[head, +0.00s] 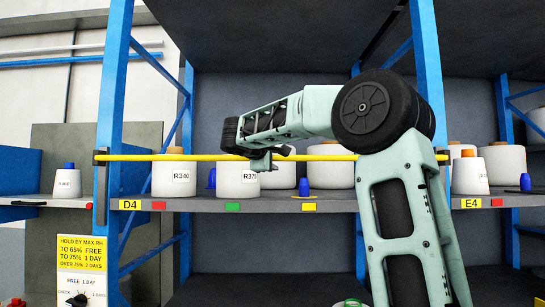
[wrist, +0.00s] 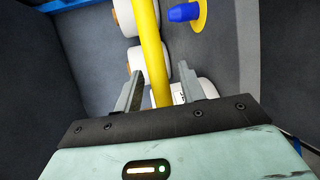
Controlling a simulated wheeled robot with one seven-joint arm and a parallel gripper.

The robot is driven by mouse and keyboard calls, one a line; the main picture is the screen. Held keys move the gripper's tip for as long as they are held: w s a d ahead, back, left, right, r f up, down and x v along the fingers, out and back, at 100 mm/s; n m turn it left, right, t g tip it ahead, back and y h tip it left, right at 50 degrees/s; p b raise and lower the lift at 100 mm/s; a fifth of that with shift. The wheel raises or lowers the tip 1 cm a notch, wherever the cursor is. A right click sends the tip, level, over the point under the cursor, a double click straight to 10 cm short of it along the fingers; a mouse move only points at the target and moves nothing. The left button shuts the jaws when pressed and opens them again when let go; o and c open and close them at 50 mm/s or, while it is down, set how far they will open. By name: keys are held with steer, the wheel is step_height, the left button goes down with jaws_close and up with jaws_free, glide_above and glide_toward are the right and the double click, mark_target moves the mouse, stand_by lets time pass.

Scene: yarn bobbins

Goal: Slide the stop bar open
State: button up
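The yellow stop bar (head: 190,157) runs level across the front of the shelf bay, between holders on the left and right blue uprights. It also shows in the wrist view (wrist: 150,50), running down between my two fingers. My gripper (head: 265,160) is at the bar, in front of the bobbins near the middle-left of the bay. In the wrist view my gripper (wrist: 158,78) is open, one finger on each side of the bar, with some space visible beside it. Whether a finger touches the bar cannot be told. My arm hides part of the bar's right side.
White bobbins labelled R340 (head: 174,181) and R373 (head: 237,182) stand on the shelf (head: 270,205) behind the bar, with others alongside. Blue cones (head: 304,187) stand among them. Blue uprights (head: 113,110) bound the bay. A yellow sign (head: 82,253) is at lower left.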

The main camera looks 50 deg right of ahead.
jaws_close()
step_height(320, 180, down, 18)
steer(key=b, duration=1.8)
steer(key=shift+r+b, duration=0.2)
steer(key=shift+b, duration=0.1)
jaws_free()
steer(key=b+v, duration=0.3)
steer(key=v, duration=1.4)
steer(key=shift+a, duration=0.25)
